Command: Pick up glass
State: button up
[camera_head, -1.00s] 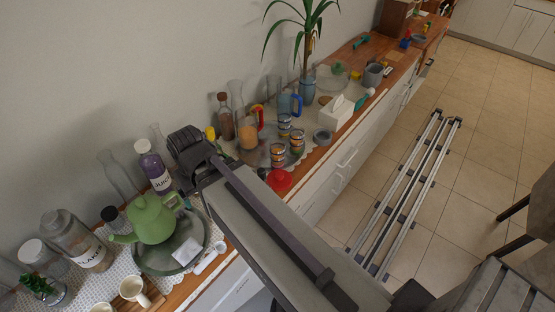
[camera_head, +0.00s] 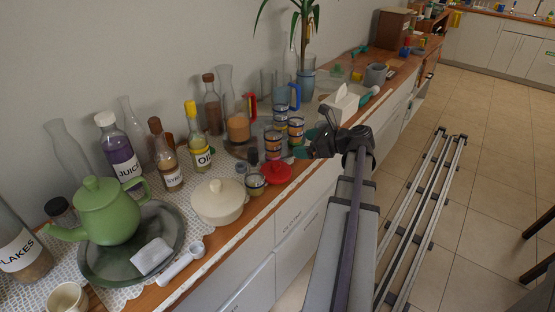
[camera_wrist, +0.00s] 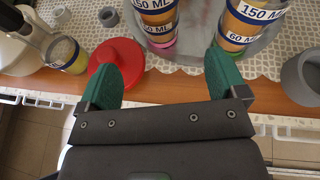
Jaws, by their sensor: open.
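Several clear glasses with banded labels stand on the counter. A stacked pair (camera_head: 273,145) and another stack (camera_head: 295,130) show in the head view. The wrist view shows them at the top, one marked 150 ML (camera_wrist: 155,18) and one on the right (camera_wrist: 240,25). A smaller glass (camera_head: 255,184) stands beside the white pot; a banded glass (camera_wrist: 66,55) is at the left in the wrist view. My gripper (camera_head: 322,140), with green fingers, is open and empty over the counter's front edge (camera_wrist: 170,62). The stacked glasses lie beyond the fingertips, apart from them.
A red lid (camera_wrist: 112,68) lies close by the left finger. A grey cup (camera_wrist: 304,80) stands right of the right finger. The white pot (camera_head: 217,200), green teapot (camera_head: 105,215), oil bottle (camera_head: 200,140) and tissue box (camera_head: 340,105) crowd the counter.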

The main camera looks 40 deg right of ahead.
aim_at(277, 144)
jog(key=b+x, duration=0.2)
jog(key=x, duration=0.3)
jog(key=shift+w+a, duration=0.3)
jog(key=shift+w, duration=0.15)
jog(key=b+x, duration=0.2)
jog(key=x, duration=0.3)
jog(key=shift+w+d, duration=0.1)
jog(key=shift+w, duration=0.05)
jog(key=shift+c, duration=0.4)
jog(key=c, duration=1.1)
jog(key=shift+r, duration=0.1)
notch_tip(277, 144, up, 10)
jog(key=p, duration=1)
